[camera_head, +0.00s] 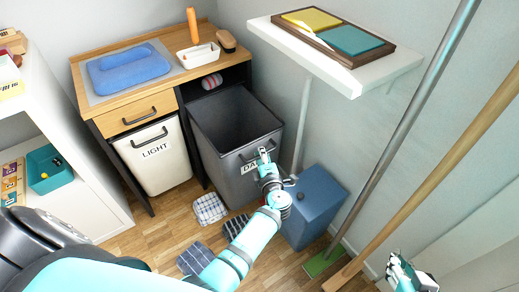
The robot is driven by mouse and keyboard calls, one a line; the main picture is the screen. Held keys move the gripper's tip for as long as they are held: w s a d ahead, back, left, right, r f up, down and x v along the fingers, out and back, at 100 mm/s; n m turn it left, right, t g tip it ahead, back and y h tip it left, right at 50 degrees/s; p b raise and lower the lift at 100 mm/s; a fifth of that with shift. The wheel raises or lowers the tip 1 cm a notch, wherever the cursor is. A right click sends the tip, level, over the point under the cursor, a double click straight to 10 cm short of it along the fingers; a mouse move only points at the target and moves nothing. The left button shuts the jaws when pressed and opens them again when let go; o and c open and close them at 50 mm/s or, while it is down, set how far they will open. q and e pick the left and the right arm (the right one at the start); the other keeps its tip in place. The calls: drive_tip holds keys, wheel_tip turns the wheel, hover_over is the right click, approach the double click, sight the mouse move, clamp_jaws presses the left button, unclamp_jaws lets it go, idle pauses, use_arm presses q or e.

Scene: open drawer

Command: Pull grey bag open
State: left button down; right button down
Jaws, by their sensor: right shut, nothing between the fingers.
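The grey bag (210,118) is a dark grey bin, pulled out from the cabinet, with its open top facing up and its inside looking empty. A white label on its front is partly hidden by my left arm. My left gripper (263,153) is at the front handle (248,157) near the bag's upper rim. The fingers overlap the handle, and I cannot tell whether they are closed on it. My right gripper (393,262) is shut and empty at the bottom right, far from the bag.
A white bin marked LIGHT (157,155) stands left of the grey bag under a wooden drawer (130,115). A blue box (315,205) stands close on the right. Folded cloths (209,209) lie on the floor in front. Two poles (425,75) lean at the right.

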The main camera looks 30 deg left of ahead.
use_arm(q)
drive_tip(key=shift+d, duration=0.15)
drive_tip(key=c, duration=1.4)
unclamp_jaws()
drive_tip(key=shift+s, duration=0.1)
